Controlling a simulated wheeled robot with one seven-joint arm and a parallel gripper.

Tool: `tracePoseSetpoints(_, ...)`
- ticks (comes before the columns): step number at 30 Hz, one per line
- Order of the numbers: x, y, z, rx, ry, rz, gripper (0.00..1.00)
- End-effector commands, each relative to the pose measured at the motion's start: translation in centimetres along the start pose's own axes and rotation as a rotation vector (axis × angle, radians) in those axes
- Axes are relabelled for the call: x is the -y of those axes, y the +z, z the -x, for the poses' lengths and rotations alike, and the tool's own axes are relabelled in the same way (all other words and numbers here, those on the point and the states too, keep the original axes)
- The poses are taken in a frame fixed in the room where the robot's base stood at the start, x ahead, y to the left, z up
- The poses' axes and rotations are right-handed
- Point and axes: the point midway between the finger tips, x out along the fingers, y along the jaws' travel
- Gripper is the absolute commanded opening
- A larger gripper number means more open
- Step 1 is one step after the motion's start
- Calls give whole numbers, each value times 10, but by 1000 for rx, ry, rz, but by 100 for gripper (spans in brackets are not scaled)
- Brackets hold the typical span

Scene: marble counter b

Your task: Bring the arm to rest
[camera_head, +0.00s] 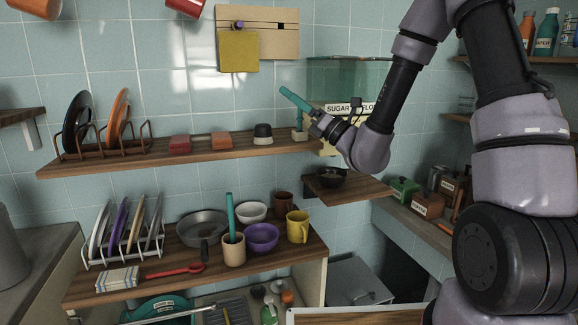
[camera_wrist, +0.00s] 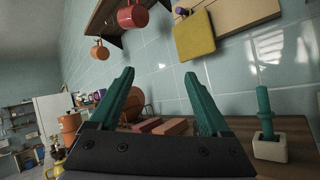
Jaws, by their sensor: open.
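My gripper (camera_head: 295,99) is raised in front of the tiled wall, just above the right end of the upper wooden shelf (camera_head: 180,153). Its teal fingers show apart in the wrist view (camera_wrist: 159,76), with nothing between the tips. My arm (camera_head: 400,85) reaches in from the right, bent at the elbow. A teal stick (camera_wrist: 265,108) stands upright in a small pale holder (camera_wrist: 269,148) on the shelf, right of my fingers and apart from them. In the head view the holder (camera_head: 300,135) is just below my gripper.
A yellow pad (camera_head: 238,52) hangs on a wall board. Plates in a rack (camera_head: 100,145) and several small blocks stand along the upper shelf. A glass-like green box (camera_head: 345,75) is behind my wrist. The lower shelf holds bowls, mugs and a pan (camera_head: 203,226). Open air lies before the shelves.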

Motion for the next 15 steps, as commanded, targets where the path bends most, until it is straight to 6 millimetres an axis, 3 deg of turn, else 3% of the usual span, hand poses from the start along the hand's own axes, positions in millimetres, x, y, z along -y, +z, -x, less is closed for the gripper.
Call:
tracePoseSetpoints(1, -33, 5, -5, -68, 119, 65, 81)
tracePoseSetpoints(3, -75, 4, -2, -180, 278, 154, 81)
tracePoseSetpoints(7, -135, -5, 24, -402, 542, 351, 81)
tracePoseSetpoints(11, -170, -14, 69, -635, 762, 584, 81)
tracePoseSetpoints(15, -175, -13, 126, -895, 944, 870, 81)
